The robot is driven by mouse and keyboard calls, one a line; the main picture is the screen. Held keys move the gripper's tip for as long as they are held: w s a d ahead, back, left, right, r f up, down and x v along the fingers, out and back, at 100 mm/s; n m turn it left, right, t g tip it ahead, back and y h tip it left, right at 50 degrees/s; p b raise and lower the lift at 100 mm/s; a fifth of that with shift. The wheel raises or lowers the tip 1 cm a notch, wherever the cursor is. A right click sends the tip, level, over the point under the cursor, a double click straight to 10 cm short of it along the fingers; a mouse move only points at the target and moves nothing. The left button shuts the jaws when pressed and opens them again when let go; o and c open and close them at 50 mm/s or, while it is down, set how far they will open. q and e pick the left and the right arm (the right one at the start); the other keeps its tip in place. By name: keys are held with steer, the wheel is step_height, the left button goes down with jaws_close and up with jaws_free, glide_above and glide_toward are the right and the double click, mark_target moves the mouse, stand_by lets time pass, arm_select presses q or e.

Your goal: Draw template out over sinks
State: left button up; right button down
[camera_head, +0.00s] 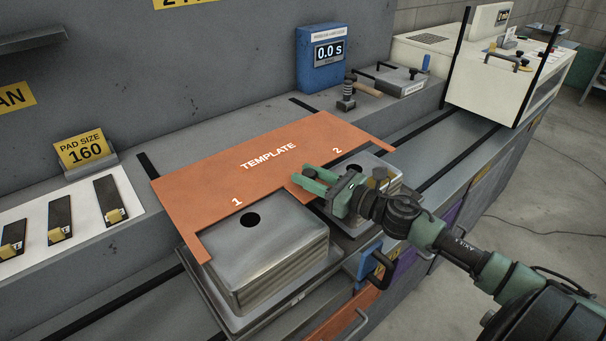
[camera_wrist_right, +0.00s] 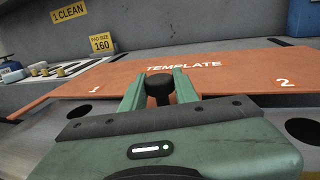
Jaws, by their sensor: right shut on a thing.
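The orange template (camera_head: 225,160) lies flat, with the word TEMPLATE and the numbers 1 and 2 on it. Its front edge has cut-outs with a middle tab between them. A steel sink (camera_head: 265,250) with a dark round hole sits under number 1, and a second sink (camera_head: 365,165) under number 2, partly hidden by my right gripper. My right gripper (camera_head: 308,184) is at the middle tab, shut on a dark round knob (camera_wrist_right: 159,88) at the template's front edge. The template also shows in the right wrist view (camera_wrist_right: 215,68). My left gripper is not in view.
A white board (camera_head: 80,222) with several dark pads and yellow blocks lies at left beside a PAD SIZE 160 sign (camera_head: 83,151). A blue timer box (camera_head: 321,58) reads 0.0 S at the back. A spring-like tool (camera_head: 346,96) stands behind the template. A white machine (camera_head: 480,60) is at right.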

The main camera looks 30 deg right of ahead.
steer(key=shift+f, duration=0.1)
steer(key=c, duration=1.1)
jaws_free()
steer(key=shift+s, duration=0.15)
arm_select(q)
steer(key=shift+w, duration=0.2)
arm_select(e)
steer(key=shift+o, duration=0.2)
steer(key=shift+s, duration=0.15)
steer(key=shift+d, duration=0.1)
steer(key=shift+s, duration=0.1)
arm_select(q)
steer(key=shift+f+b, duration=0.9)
arm_select(e)
steer(key=v, duration=0.7)
steer(key=shift+s, duration=0.35)
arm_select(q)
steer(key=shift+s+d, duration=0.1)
arm_select(e)
steer(key=shift+d, duration=0.15)
